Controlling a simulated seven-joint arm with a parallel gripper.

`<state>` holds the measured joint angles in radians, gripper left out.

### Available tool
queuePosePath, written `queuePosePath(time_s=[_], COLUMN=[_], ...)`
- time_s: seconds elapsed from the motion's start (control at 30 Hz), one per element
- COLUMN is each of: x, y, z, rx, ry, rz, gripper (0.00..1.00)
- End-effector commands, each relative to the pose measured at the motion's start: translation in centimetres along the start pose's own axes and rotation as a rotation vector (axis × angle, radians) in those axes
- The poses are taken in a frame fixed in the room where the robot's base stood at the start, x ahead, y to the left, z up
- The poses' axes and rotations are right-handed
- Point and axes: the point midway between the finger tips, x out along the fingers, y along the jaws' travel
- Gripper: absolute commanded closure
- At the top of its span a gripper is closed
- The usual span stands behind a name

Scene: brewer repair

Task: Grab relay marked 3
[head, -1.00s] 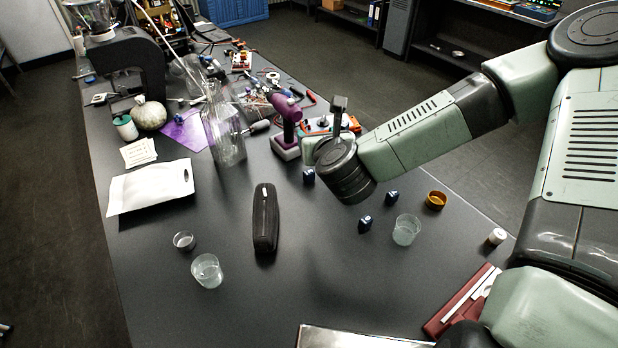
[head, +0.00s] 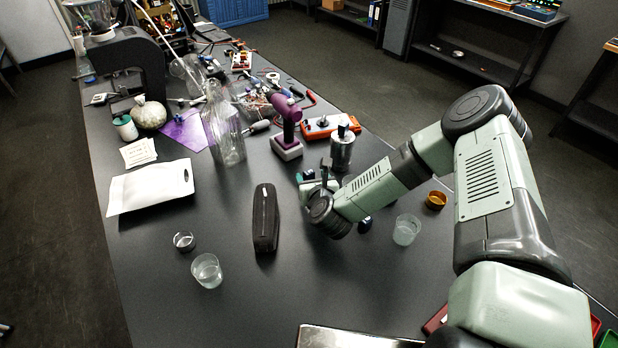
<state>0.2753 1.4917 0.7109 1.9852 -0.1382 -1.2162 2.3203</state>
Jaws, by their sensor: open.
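A dark blue relay (head: 308,174) stands on the table in the head view, right beside my gripper. A second dark blue relay (head: 364,226) shows partly behind my forearm. The numbers on the relays are too small to read, so I cannot tell which is marked 3. My gripper (head: 315,183) is open, low over the table. Its wrist hides part of the fingers, and I cannot tell whether they are around the relay or only next to it.
A silver cylinder (head: 342,152) stands just behind my gripper, near an orange device (head: 318,127) and a purple tool on a stand (head: 287,125). A black case (head: 265,218) lies to the left.

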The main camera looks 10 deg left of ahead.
Motion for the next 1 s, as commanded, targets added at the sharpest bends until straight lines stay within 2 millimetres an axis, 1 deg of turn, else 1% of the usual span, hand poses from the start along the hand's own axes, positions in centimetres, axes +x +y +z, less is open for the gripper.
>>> queuePosePath(time_s=[0.07,0.2,0.33,0.43,0.67,1.0], x=[0.7,2.8,4.5,5.1,5.2,5.2], y=[0.1,0.1,0.1,0.1,0.1,0.1], z=[0.0,0.0,-0.1,-0.1,-0.1,0.0], rx=[-0.001,-0.002,-0.001,0.000,0.001,0.000], ry=[-0.001,-0.003,0.000,0.000,0.001,0.000], rz=[0.000,0.000,-0.001,0.000,0.000,0.000], gripper=[0.36,0.36,0.36,0.36,0.36,0.88])
